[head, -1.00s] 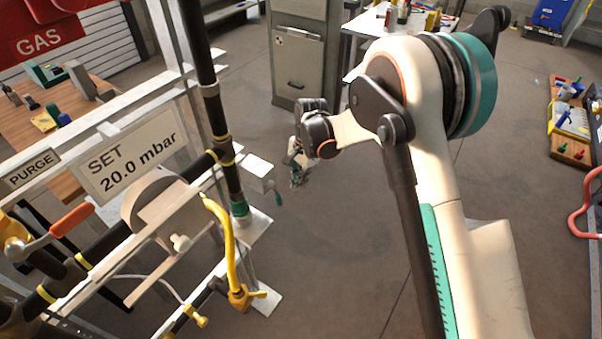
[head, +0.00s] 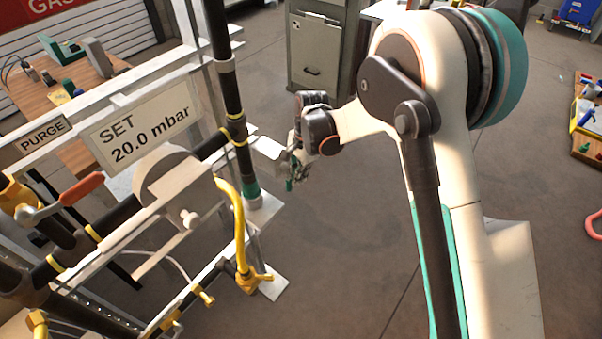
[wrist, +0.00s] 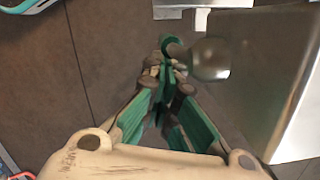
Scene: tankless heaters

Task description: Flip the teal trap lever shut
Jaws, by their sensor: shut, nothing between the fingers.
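The teal trap lever (wrist: 172,46) shows in the wrist view as a rounded teal end just beyond my fingertips, next to a shiny round metal part. Its lower part is hard to tell from my teal finger pads, and I cannot tell whether it touches them. My gripper (wrist: 165,75) is shut, with its fingers drawn together at the tips. In the head view my gripper (head: 293,177) is at the right side of a small pale box (head: 268,147) on the pipe frame. The lever is hard to separate from the gripper there.
A dark vertical pipe (head: 226,90) and a yellow hose (head: 238,225) stand left of my gripper. A SET 20.0 mbar sign (head: 140,128) hangs on the frame. A grey cabinet (head: 316,45) stands behind. The floor (head: 345,230) in front is clear.

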